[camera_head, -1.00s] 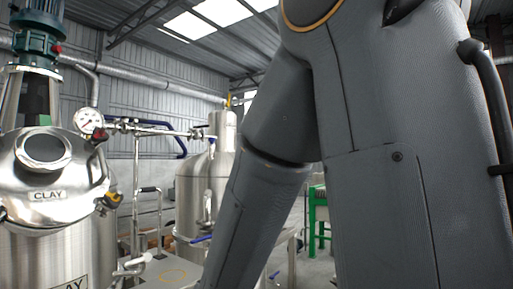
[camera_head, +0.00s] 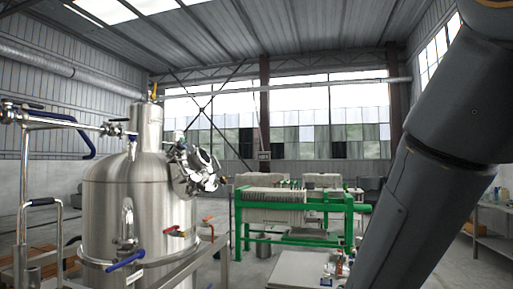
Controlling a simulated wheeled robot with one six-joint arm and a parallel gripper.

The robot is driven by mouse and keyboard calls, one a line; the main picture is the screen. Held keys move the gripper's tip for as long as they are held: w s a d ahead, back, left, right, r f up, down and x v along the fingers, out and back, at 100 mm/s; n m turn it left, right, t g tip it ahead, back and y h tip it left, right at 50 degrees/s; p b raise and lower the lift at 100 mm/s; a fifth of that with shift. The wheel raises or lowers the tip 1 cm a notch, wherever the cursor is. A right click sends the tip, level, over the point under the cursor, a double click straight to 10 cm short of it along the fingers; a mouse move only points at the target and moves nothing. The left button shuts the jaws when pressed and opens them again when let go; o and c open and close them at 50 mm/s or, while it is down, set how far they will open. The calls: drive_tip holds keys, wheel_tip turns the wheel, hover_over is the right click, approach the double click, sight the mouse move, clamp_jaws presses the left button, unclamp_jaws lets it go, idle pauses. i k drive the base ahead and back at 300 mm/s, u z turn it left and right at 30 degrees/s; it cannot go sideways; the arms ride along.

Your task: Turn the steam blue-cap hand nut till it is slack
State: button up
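No blue-cap hand nut can be made out for certain. A steel tank (camera_head: 165,205) stands left of centre with a narrower neck on top. A blue lever (camera_head: 126,260) sits low on its front, and a red handle (camera_head: 175,232) is to the right of that. A shiny hatch or lid fitting (camera_head: 197,172) sticks out at the tank's upper right. A steel pipe (camera_head: 65,122) with small valves runs at the left toward the tank's neck. My arm crosses the right side, and my gripper is out of the picture.
A green-framed plate press (camera_head: 285,205) stands behind, right of the tank. Steel rails (camera_head: 190,268) pass in front of the tank. A table (camera_head: 490,240) is at the far right. Some grey floor shows between the tank and press.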

sight(178, 146)
drive_tip(key=z, duration=0.75)
drive_tip(key=i, duration=1.85)
drive_tip(key=u, duration=1.05)
